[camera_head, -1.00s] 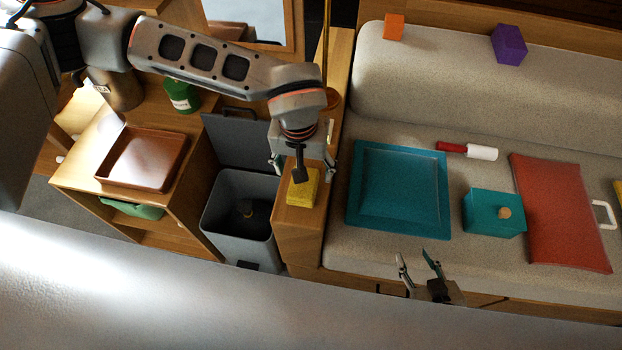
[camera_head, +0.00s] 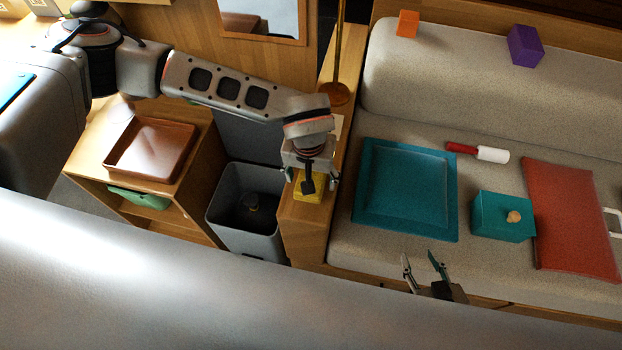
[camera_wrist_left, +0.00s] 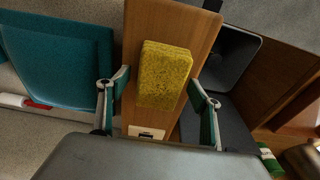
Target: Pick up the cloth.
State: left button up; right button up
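A yellow, sponge-textured block (camera_head: 317,192) lies on the wooden ledge beside the sofa; nothing else in view looks like a cloth. In the left wrist view the yellow block (camera_wrist_left: 164,75) shows whole, between and beyond the fingers. My left gripper (camera_head: 312,178) is over it and hides part of it in the head view. In the left wrist view my left gripper (camera_wrist_left: 158,105) is open, one finger towards each side of the block, with nothing gripped. My right gripper (camera_head: 424,268) is open and empty at the sofa's front edge.
A grey bin (camera_head: 225,215) stands left of the ledge (camera_head: 301,232). A teal tray (camera_head: 362,205), teal box (camera_head: 490,217), red cushion (camera_head: 570,220) and red-and-white roller (camera_head: 490,154) lie on the sofa seat. A brown tray (camera_head: 150,150) sits on the left cabinet.

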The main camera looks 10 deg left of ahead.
pick_arm(q)
jog(key=c, duration=0.9)
jog(key=shift+r, duration=0.1)
notch_tip(320, 180, up, 20)
jog(key=p, duration=0.1)
dwell(1.3)
